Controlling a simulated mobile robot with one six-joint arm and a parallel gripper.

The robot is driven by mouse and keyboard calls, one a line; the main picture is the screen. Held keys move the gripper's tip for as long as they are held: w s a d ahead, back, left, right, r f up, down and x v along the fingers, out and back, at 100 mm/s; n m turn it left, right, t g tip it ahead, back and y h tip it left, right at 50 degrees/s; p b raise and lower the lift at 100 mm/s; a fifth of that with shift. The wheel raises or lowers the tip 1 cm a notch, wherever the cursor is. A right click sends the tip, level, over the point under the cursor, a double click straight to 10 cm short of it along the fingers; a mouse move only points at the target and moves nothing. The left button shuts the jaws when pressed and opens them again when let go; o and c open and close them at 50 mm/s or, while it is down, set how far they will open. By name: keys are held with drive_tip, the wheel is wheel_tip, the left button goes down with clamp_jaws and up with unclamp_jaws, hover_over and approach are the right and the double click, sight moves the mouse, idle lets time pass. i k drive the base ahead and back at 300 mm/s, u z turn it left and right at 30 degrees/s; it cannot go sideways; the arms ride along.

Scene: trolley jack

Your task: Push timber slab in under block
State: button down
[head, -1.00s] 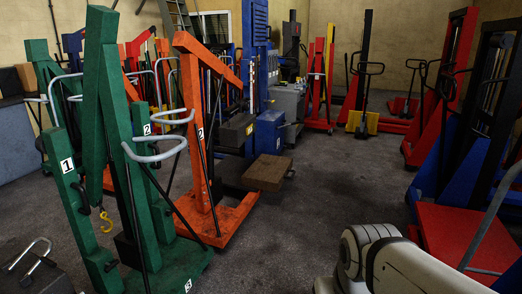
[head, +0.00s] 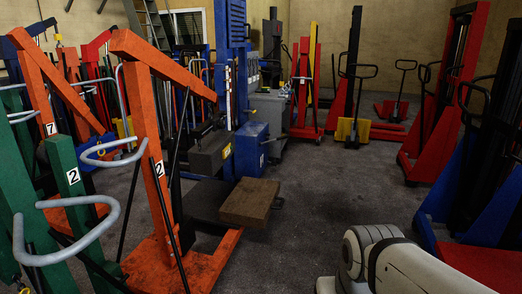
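A brown timber slab (head: 249,203) lies flat, low down in the middle of the head view, right of the orange crane's base. A dark piece (head: 278,203) shows at its right end; I cannot tell what it is. A dark grey block (head: 211,153) with a yellow label is farther back and left, beside the blue lift. The slab is in front of the block, not under it. A dark flat surface (head: 205,198) shows left of the slab; whether they touch is unclear. Part of my white arm shows at bottom right, but my gripper is out of view.
The orange crane (head: 157,180) stands close on the left, with green frames and grey curved handles (head: 75,230) nearer. A blue lift (head: 232,100) stands behind the block. Red and blue lifts (head: 470,190) line the right. The grey floor (head: 335,185) between is clear.

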sight(250, 204)
drive_tip(key=i, duration=3.15)
drive_tip(key=u, duration=0.05)
